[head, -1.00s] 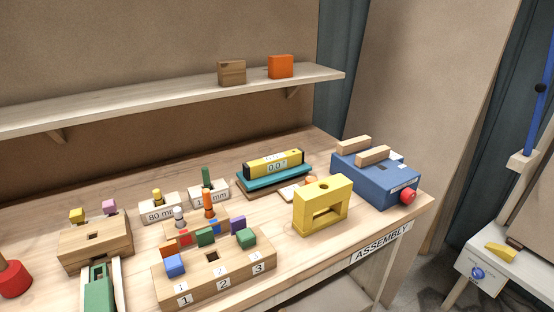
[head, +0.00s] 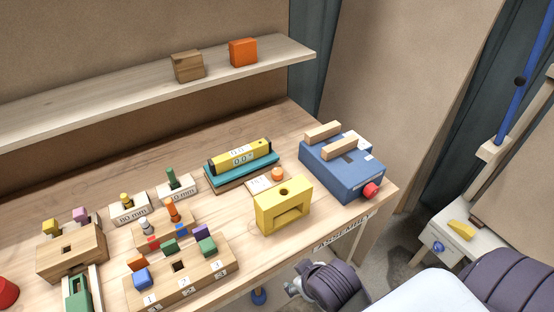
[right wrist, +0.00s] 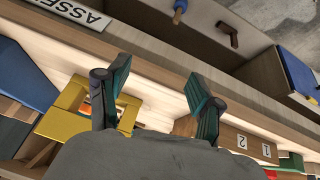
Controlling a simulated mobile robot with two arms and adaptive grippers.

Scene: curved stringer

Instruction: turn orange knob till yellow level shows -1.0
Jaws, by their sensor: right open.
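The yellow level (head: 240,153) lies on a teal plate (head: 243,172) on the workbench, and its display seems to read about 0.0. The orange knob (head: 278,174) sits on a small board in front of the level's right end. It is upright and nothing touches it. In the right wrist view my right gripper (right wrist: 157,86) is open and empty, its two dark teal fingers apart near the bench's front edge. My right arm shows at the bottom right of the head view, well short of the knob. My left gripper is not in view.
A yellow block with a window (head: 284,207) stands just in front of the knob. A blue box (head: 345,172) with wooden bars and a red knob is to its right. A numbered wooden block (head: 182,287) with coloured pieces is front left. A shelf (head: 120,98) runs behind.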

